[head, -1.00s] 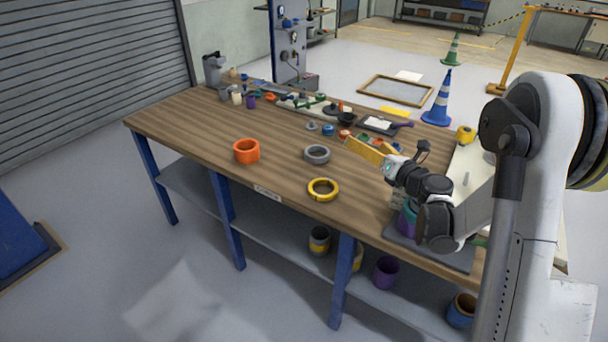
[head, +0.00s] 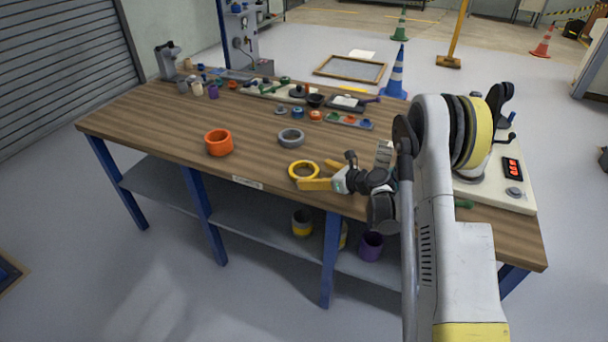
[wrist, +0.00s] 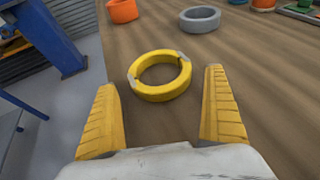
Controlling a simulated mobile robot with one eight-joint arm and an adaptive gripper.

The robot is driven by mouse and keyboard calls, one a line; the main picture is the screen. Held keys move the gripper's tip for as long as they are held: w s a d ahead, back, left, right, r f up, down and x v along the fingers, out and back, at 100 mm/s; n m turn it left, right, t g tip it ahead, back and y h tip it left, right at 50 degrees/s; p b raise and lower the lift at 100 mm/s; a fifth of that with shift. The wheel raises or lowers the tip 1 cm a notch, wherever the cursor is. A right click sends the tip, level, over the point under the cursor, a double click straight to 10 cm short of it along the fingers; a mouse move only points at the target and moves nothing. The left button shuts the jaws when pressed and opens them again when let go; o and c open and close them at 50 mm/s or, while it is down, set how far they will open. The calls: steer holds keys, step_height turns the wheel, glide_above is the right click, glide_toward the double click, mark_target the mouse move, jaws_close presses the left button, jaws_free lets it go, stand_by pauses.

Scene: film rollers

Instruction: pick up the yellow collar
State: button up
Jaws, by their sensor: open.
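The yellow collar (head: 293,168) lies flat on the wooden workbench (head: 170,128) near its front edge. In the wrist view the collar (wrist: 139,90) is a thick yellow ring with small grey marks on its rim. My gripper (head: 318,174) is open beside the collar, on its right in the head view. In the wrist view the two yellow fingers of my gripper (wrist: 164,108) stand wide apart and empty, with the collar just beyond their tips and roughly centred between them.
An orange ring (head: 219,142) and a grey ring (head: 291,137) sit on the bench beyond the collar. Small parts and trays (head: 350,122) crowd the back. A white device (head: 495,180) stands at the right end. Bare wood lies around the collar.

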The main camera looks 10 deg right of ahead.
steer(key=b+x, duration=0.1)
steer(key=x, duration=0.2)
steer(key=shift+w+a+f, duration=0.15)
steer(key=shift+w+a, duration=0.1)
steer(key=shift+w, duration=0.05)
steer(key=c, duration=1.1)
